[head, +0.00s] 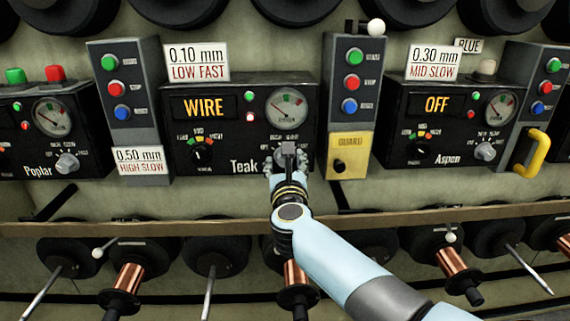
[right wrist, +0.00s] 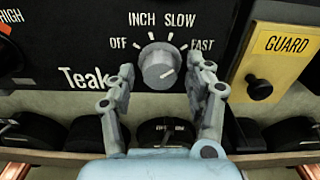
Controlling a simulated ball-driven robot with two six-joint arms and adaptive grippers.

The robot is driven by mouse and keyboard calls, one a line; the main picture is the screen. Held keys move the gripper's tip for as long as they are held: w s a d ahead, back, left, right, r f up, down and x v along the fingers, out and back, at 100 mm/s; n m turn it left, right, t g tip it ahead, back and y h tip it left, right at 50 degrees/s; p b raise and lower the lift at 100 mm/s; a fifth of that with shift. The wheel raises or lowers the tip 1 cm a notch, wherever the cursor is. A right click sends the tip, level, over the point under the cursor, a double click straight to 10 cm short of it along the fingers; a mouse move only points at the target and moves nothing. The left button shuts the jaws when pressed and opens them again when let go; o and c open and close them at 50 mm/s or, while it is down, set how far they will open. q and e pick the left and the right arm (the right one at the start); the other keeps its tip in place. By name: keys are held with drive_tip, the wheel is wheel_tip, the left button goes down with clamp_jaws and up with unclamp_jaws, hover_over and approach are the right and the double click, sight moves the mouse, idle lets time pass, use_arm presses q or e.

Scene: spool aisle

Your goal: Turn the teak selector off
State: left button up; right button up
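The Teak selector is a grey round knob (right wrist: 158,66) in the right wrist view, on the black Teak panel (head: 240,150). Labels OFF, INCH, SLOW and FAST are spread around it. A pale mark shows on its face, but I cannot tell which label it points to. My right gripper (right wrist: 163,72) is open, with one finger at each side of the knob and visible gaps between. In the head view my right gripper (head: 289,152) covers most of the selector. The Teak display (head: 204,107) reads WIRE. My left gripper is not in view.
A yellow GUARD plate (head: 349,153) with a black knob is just right of the Teak panel. The Poplar panel (head: 50,125) is left and the Aspen panel (head: 440,130) right. A ledge (head: 180,212) and copper spools (head: 128,283) lie below.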

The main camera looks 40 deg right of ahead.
drive_tip(key=c, duration=0.9)
drive_tip(key=shift+n, duration=0.3)
drive_tip(key=shift+s+r+n+p, duration=0.1)
drive_tip(key=shift+n+p, duration=4.85)
drive_tip(key=shift+n, duration=5.25)
drive_tip(key=o, duration=1.1)
